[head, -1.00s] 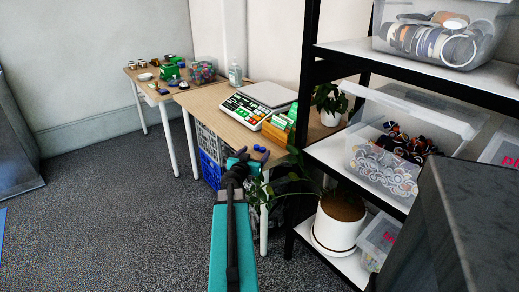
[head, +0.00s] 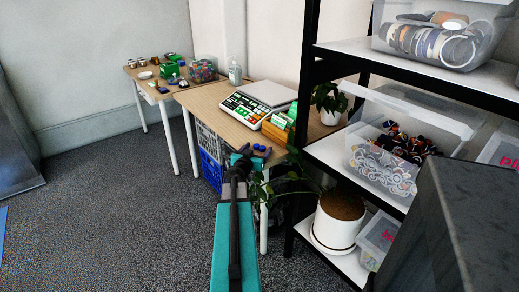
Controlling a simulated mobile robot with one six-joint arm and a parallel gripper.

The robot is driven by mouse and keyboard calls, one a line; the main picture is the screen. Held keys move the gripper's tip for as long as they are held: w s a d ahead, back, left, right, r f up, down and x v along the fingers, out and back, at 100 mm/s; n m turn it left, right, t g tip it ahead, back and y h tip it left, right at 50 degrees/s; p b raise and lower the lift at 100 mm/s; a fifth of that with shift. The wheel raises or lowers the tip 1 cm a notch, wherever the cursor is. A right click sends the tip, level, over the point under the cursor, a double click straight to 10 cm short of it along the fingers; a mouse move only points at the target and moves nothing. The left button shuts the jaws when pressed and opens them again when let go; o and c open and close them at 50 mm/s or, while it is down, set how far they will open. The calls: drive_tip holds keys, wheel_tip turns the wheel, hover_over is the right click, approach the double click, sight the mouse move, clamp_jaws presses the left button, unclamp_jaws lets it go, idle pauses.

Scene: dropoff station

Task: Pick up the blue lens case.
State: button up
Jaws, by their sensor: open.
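The blue lens case (head: 260,148) lies on the near end of the wooden table (head: 211,98), close to its front edge. It shows as two small round blue caps side by side. My gripper (head: 247,153) is just left of the case at the table's near edge, with its jaws open and nothing seen between them. The fingers are small and dark here, so the exact gap to the case cannot be told.
A scale (head: 256,104) and a wooden box of green packets (head: 279,126) stand behind the case. A plant in a white pot (head: 337,226) and a shelf rack with clear bins (head: 385,160) stand at the right. Blue and grey crates (head: 211,168) sit under the table.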

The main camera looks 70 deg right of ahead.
drive_tip(key=c, duration=1.1)
drive_tip(key=shift+r, duration=0.15)
wheel_tip(320, 180, up, 28)
drive_tip(key=p, duration=0.3)
idle(0.7)
